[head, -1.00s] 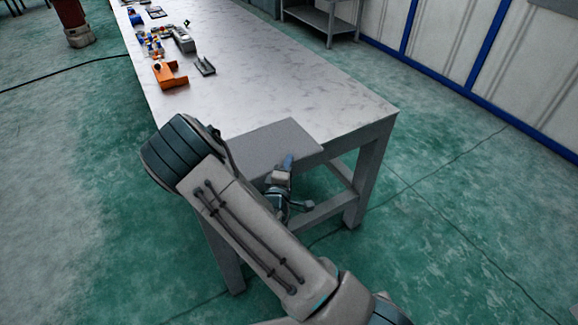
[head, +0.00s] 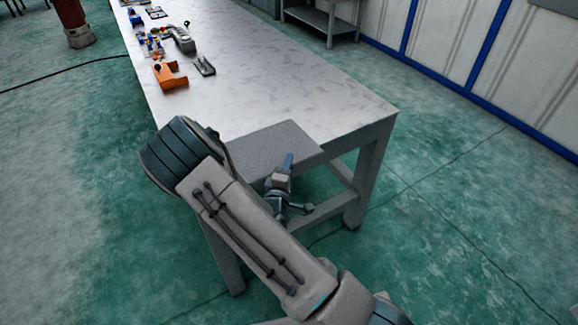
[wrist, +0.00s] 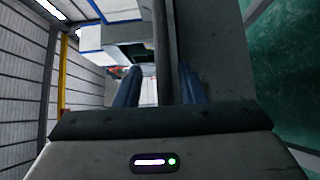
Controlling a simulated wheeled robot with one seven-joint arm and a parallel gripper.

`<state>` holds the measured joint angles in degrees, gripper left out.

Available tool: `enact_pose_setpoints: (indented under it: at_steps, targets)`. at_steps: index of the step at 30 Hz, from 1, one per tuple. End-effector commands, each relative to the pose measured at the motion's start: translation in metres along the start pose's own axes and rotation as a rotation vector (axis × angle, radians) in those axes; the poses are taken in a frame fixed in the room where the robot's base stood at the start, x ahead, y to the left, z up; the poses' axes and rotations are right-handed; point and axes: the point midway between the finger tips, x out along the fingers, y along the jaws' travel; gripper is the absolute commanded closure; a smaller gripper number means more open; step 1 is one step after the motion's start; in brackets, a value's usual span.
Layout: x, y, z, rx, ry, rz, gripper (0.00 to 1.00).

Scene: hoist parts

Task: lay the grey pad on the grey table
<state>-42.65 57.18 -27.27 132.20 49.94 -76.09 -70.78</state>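A dark upright edge and a grey face run up between and behind the fingers. I cannot tell whether they belong to the pad or the table, or whether the fingers touch them.
An orange part (head: 169,76), a small dark-grey bracket (head: 204,66), a grey part (head: 183,40) and other small parts sit toward the table's far left. The table's middle and right are bare. A grey shelf (head: 320,20) stands behind.

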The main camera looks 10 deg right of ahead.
Motion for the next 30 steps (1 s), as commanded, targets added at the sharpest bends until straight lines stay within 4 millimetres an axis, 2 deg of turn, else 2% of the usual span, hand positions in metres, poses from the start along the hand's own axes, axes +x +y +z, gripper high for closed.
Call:
enact_pose_setpoints:
  at_steps: [9,15,19,23,30]
  targets:
    - [-0.07,-0.003,-0.002,-0.003,0.007,-0.004,0.64]
    - [-0.102,-0.002,-0.001,-0.001,0.004,-0.004,0.64]
    - [-0.112,-0.002,0.0,0.004,0.001,-0.006,0.64]
    - [-0.11,-0.006,0.0,0.082,-0.019,-0.081,0.64]
    - [-0.101,-0.022,-0.014,0.48,-0.099,-0.472,0.64]
